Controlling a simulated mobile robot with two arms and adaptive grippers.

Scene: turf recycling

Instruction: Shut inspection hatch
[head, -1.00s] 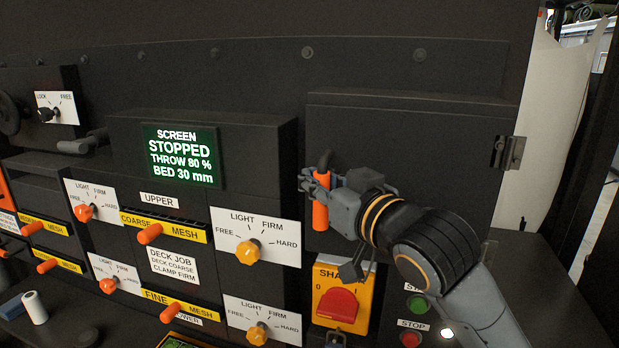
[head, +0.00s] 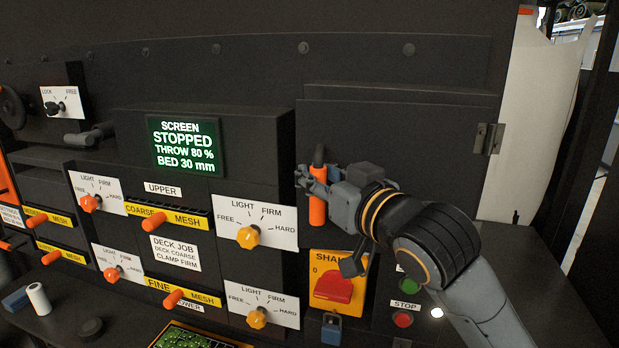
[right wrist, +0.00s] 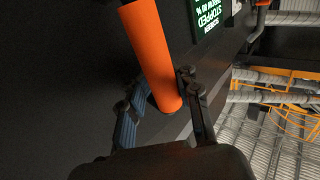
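The inspection hatch appears to be the dark panel (head: 400,143) at the right of the machine front. It has a metal hinge (head: 488,138) on its right side and an upright orange handle (head: 318,207) near its left edge. The panel looks nearly level with the machine front; any small gap at its left edge is hard to tell. My right gripper (head: 312,184) has its fingers around the handle. In the right wrist view the handle (right wrist: 150,55) passes between the two fingers (right wrist: 160,103), close against both. My left gripper is not in view.
A red SHAKE switch (head: 333,287) on a yellow plate sits below the hatch, with a padlock (head: 331,329) under it. Green and red buttons (head: 403,319) are beneath my arm. Orange clamp knobs (head: 248,236) stick out left of the hatch. The green screen (head: 184,146) reads STOPPED.

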